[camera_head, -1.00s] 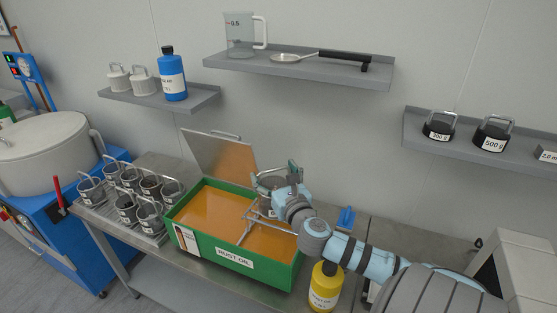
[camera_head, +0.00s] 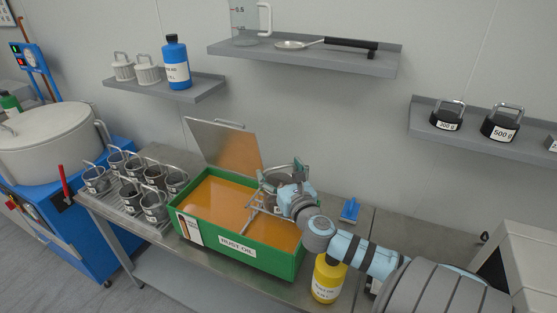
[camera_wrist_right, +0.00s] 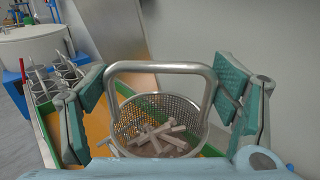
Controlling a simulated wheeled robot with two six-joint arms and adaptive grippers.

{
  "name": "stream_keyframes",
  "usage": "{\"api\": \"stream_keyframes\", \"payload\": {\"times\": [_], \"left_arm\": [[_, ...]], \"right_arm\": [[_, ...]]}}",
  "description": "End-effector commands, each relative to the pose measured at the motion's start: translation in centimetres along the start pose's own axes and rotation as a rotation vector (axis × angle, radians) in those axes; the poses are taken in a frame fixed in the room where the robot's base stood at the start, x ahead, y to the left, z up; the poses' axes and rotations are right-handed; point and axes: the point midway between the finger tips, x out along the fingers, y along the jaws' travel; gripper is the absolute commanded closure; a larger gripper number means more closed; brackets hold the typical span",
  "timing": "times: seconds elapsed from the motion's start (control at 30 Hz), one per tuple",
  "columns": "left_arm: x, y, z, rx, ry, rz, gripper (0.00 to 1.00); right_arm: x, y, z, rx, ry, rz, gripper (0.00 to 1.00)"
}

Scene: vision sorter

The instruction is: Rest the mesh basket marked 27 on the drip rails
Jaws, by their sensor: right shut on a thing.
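My right gripper (camera_head: 282,176) is shut on the wire handle of a mesh basket (camera_wrist_right: 165,112), above the back right part of the green tank (camera_head: 240,262) labelled RUST OIL. In the right wrist view the handle arches between the fingers of the gripper (camera_wrist_right: 160,75), and several grey metal parts lie in the basket. No number shows on it. The basket is mostly hidden by the gripper in the head view (camera_head: 270,185). Grey metal rails (camera_head: 262,207) span the tank near the basket, partly hidden. I cannot tell whether the basket touches them. My left gripper is not in view.
Several other mesh baskets (camera_head: 153,206) stand on a rack left of the tank. The tank's lid (camera_head: 225,145) stands open behind. A yellow bottle (camera_head: 328,280) is close to the front right, under my arm. A blue item (camera_head: 350,210) lies right of the tank.

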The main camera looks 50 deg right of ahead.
Motion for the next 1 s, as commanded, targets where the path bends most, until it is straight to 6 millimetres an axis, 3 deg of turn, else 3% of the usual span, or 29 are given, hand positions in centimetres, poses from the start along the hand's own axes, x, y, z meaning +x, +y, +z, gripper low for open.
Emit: {"api": "stream_keyframes", "payload": {"times": [0.37, 0.4, 0.5, 0.87, 1.0], "left_arm": [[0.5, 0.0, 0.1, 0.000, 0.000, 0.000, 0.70], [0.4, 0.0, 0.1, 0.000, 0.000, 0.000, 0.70], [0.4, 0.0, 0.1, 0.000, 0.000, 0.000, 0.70], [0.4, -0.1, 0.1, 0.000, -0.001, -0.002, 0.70], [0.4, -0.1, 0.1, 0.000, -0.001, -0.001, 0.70]], "right_arm": [[-0.1, -0.1, -0.6, 0.000, -0.003, 0.001, 0.81], [-0.1, -0.1, -0.6, 0.000, -0.003, 0.001, 0.14], [-0.1, -0.1, -0.6, 0.000, -0.002, 0.001, 0.00], [-0.3, -0.1, -0.8, 0.000, 0.001, 0.000, 0.00], [-2.3, -0.1, -0.8, -0.002, 0.003, 0.003, 0.00]]}}
